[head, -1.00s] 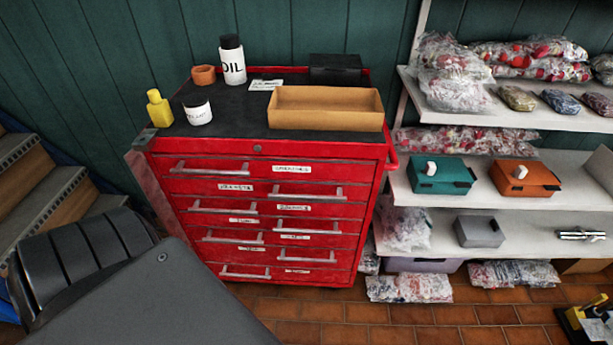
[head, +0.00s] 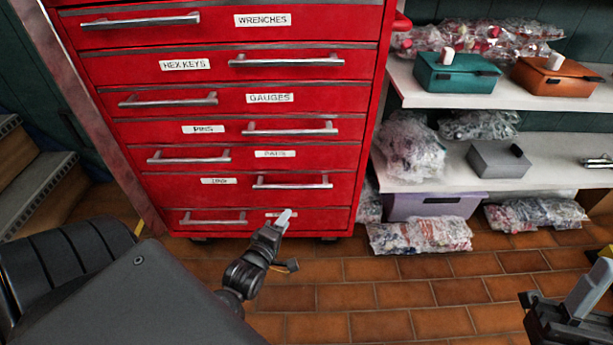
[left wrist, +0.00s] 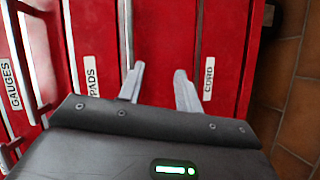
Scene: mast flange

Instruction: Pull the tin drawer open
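The tin drawer (head: 235,192) is the second from the bottom of the red cabinet; its small label (head: 218,181) is hard to read. It looks shut flush, with a silver bar handle (head: 292,182) on its right half. My left gripper (head: 285,217) is just below that handle in the head view, in front of the bottom drawer. In the left wrist view, the left gripper (left wrist: 159,84) is open, its fingers apart with nothing between them. The handle (left wrist: 127,40) shows beside the left finger; contact is unclear. My right gripper (head: 575,305) is at the lower right, away from the cabinet.
Drawers labelled WRENCHES, HEX KEYS, GAUGES and PADS (head: 275,154) are above; the CORD drawer (left wrist: 223,55) is below. White shelves (head: 500,92) with boxes and bags stand right of the cabinet. The brick floor (head: 400,290) in front is clear.

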